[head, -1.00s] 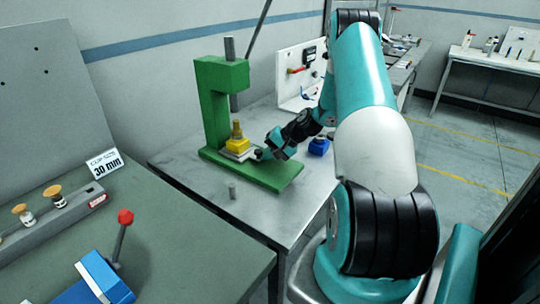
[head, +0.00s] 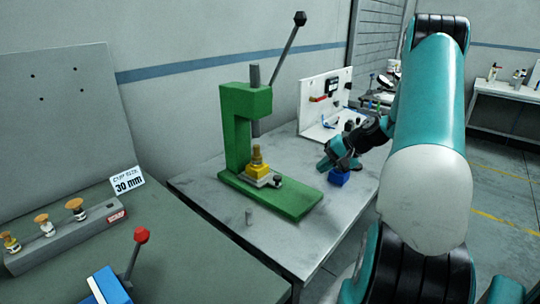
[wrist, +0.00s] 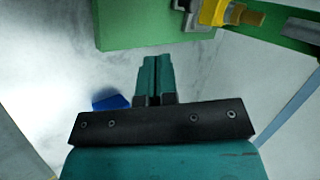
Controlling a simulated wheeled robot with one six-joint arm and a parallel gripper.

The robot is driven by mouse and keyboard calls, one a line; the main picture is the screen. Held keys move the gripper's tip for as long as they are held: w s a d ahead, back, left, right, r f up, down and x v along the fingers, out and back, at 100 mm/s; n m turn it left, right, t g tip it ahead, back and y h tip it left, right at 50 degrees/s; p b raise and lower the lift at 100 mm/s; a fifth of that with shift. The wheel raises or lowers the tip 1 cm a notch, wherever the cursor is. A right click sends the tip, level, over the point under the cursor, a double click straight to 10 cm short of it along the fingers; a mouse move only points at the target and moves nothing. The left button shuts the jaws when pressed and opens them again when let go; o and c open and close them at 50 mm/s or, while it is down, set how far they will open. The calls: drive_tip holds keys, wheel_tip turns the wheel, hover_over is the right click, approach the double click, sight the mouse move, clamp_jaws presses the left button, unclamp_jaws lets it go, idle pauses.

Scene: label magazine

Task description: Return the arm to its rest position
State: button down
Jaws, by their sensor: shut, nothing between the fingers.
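My gripper (head: 327,163) is at the end of my teal arm, to the right of the green press (head: 237,131) in the head view. In the wrist view my gripper's fingers (wrist: 155,62) are together with nothing between them. They point toward the green press base (wrist: 150,22) at the top and look apart from it. A blue block (head: 339,178) stands on the grey table just below my gripper in the head view; it shows partly hidden behind my gripper in the wrist view (wrist: 108,100).
A yellow block with a brass-coloured top (head: 257,167) sits on the press base. A white tool panel (head: 318,106) stands behind. The bench at left holds a grey rack (head: 70,240) and a red-knobbed lever (head: 141,235).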

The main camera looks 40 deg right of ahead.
drive_tip(key=w+a+r+n+g, duration=0.1)
drive_tip(key=w+a+r+n, duration=0.15)
drive_tip(key=a, duration=0.35)
drive_tip(key=w+a+r+n+g, duration=0.1)
drive_tip(key=w+a+r+n, duration=0.15)
drive_tip(key=a, duration=0.45)
drive_tip(key=s+a+r+n+g, duration=0.1)
drive_tip(key=a+r+n+g, duration=0.2)
drive_tip(key=a, duration=0.6)
drive_tip(key=s+a+r+n, duration=0.2)
drive_tip(key=a+r, duration=0.2)
drive_tip(key=a, duration=0.6)
drive_tip(key=s+a+r+n+g, duration=0.2)
drive_tip(key=s+a+n, duration=0.6)
drive_tip(key=s+a, duration=0.6)
drive_tip(key=s+r, duration=0.1)
drive_tip(key=s, duration=0.3)
drive_tip(key=shift+r+n+g+h, duration=0.15)
drive_tip(key=shift+n+g+h, duration=0.15)
drive_tip(key=shift+h, duration=0.1)
